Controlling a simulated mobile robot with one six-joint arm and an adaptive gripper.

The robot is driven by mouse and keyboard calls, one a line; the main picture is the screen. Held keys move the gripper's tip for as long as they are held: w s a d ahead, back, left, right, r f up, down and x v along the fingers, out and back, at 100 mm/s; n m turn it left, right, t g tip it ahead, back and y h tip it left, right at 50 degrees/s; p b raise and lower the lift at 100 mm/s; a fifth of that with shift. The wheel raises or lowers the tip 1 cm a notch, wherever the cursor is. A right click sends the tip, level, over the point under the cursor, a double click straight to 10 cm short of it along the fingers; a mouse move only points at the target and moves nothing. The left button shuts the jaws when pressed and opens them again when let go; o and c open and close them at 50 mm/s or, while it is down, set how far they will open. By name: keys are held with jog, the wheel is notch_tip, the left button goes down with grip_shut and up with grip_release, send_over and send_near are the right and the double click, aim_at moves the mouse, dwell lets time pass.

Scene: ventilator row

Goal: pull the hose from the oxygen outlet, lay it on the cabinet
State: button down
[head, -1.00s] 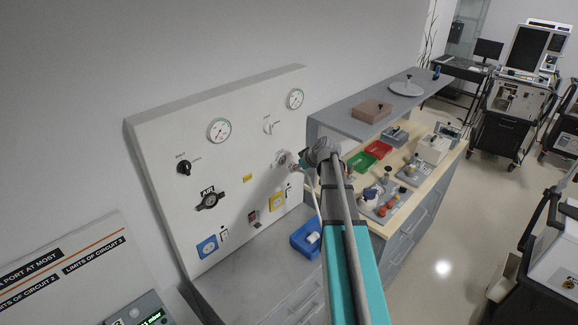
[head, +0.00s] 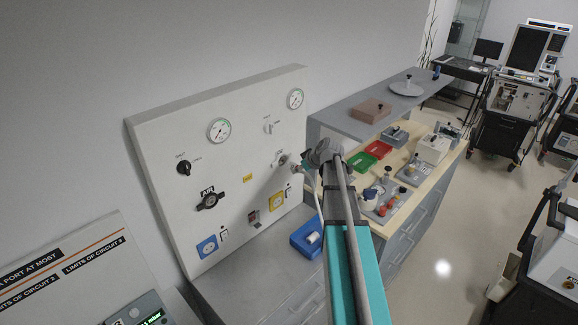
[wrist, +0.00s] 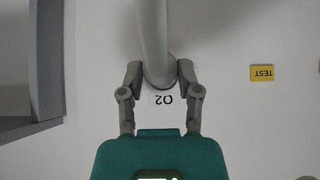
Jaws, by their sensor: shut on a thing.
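The oxygen outlet (head: 282,158) is on the right part of the white wall panel. Its "O2" label (wrist: 161,99) shows upside down in the wrist view. The pale hose (wrist: 152,30) runs down from the top of the wrist view to its end between my fingers. My gripper (wrist: 160,77) is shut on the hose end, close to the panel. In the head view my gripper (head: 304,165) is small and partly hidden by my wrist; the hose (head: 318,198) hangs below it. I cannot tell whether the hose end is still seated. The grey cabinet top (head: 238,268) lies below the panel.
A blue bin (head: 300,246) with a white item stands on the cabinet. The cabinet top left of it is clear. A black AIR knob (head: 209,201) and gauges are on the panel. A wooden counter with red and green trays (head: 377,149) stands to the right.

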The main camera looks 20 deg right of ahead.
jog(key=shift+s+d, duration=0.2)
jog(key=shift+s, duration=0.25)
dwell(0.5)
jog(key=shift+s+d, duration=0.1)
jog(key=shift+s, duration=0.25)
jog(key=shift+s+d, duration=0.1)
jog(key=shift+s, duration=0.2)
jog(key=shift+s+d, duration=0.25)
jog(key=shift+s, duration=0.45)
jog(key=shift+s+d, duration=0.25)
jog(key=shift+s, duration=0.4)
notch_tip(320, 180, down, 10)
jog(key=b, duration=1)
jog(key=shift+r, duration=0.1)
